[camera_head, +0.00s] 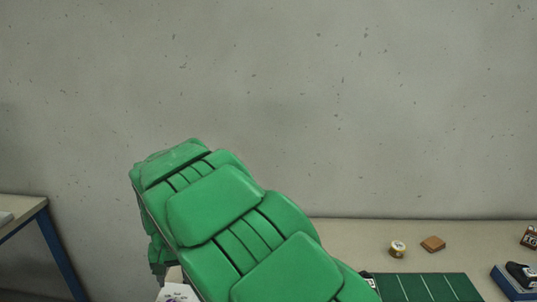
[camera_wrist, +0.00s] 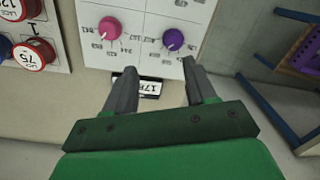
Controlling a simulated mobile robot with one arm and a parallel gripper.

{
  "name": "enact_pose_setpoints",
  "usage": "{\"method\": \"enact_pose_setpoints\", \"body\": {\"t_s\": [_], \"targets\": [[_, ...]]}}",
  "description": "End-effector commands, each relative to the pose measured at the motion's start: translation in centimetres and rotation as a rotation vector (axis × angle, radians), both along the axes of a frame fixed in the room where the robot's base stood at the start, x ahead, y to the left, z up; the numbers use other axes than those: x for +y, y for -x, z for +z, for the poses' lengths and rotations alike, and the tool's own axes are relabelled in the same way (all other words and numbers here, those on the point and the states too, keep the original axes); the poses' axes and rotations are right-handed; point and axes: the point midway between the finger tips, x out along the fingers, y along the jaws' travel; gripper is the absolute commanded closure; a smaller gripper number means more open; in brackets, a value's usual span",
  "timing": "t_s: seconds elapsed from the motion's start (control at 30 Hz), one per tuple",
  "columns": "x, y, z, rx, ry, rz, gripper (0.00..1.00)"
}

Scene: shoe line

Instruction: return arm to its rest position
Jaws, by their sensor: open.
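My green arm (camera_head: 215,205) rises from the bottom of the head view and leans to the upper left, over the left end of the bench. My gripper does not show clearly in the head view. In the wrist view my gripper (camera_wrist: 165,85) is open, its two dark fingers apart with nothing held between them. Beyond the fingertips is a white panel (camera_wrist: 148,48) with a pink knob (camera_wrist: 110,28) and a purple knob (camera_wrist: 173,39). A small dark-framed tag (camera_wrist: 150,88) with partly hidden lettering shows between the fingers.
The bench (camera_head: 350,233) holds a small round tin (camera_head: 397,248), a brown block (camera_head: 433,243), a green mat (camera_head: 430,287) and a blue tray (camera_head: 508,284) at right. Another blue-legged table (camera_head: 62,250) stands at left. Red round knobs (camera_wrist: 35,53) show in the wrist view.

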Motion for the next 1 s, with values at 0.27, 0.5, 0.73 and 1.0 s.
{"method": "enact_pose_setpoints", "body": {"t_s": [0.27, 0.5, 0.73, 1.0], "targets": [[-9.3, -0.7, 3.9, 0.015, 0.017, -0.093, 0.44], [-17.0, 0.6, 6.7, 0.035, 0.023, -0.165, 0.44], [-23.6, 3.1, 8.8, 0.061, 0.023, -0.223, 0.44], [-30.0, 7.5, 10.6, 0.095, 0.012, -0.278, 0.44]]}}
